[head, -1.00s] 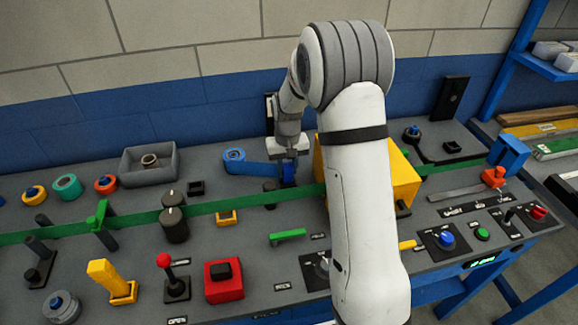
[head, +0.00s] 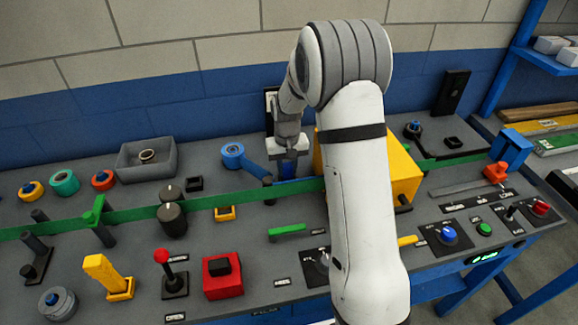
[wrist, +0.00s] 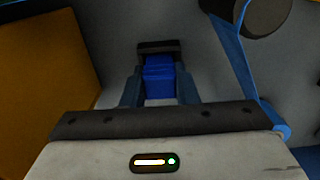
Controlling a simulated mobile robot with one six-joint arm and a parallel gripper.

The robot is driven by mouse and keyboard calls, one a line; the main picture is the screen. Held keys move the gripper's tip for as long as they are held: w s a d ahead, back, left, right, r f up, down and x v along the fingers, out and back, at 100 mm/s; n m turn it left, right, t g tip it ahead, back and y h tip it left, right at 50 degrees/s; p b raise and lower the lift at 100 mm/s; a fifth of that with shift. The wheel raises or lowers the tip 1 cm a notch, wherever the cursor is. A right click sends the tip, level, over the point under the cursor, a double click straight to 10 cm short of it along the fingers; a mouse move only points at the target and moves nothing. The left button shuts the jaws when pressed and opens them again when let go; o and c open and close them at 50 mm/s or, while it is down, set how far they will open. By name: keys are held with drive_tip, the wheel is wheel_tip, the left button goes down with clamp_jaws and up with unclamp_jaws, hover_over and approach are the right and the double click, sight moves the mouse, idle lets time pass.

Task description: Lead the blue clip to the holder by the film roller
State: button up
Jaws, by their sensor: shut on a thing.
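My gripper (head: 287,172) reaches down at the back of the bench, right of the film roll. It is shut on the blue clip (wrist: 159,78), which sits between the two fingers in the wrist view. A dark block (wrist: 158,47), perhaps the holder, shows right at the clip's far end; I cannot tell whether they touch. The blue film (head: 254,168) runs from the blue roll (head: 232,150) to a dark roller post (head: 267,181) left of my gripper. The film also shows in the wrist view (wrist: 232,55). My arm hides part of the bench.
A yellow block (head: 403,175) stands close right of my gripper. A green band (head: 235,200) crosses the bench in front of it. A grey bin (head: 147,160), small black block (head: 194,184) and dark posts stand to the left. A wall rises behind.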

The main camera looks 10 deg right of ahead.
drive_tip(key=o, duration=1.1)
drive_tip(key=shift+c, duration=0.2)
drive_tip(key=shift+r+p, duration=2.15)
drive_tip(key=shift+r, duration=1.35)
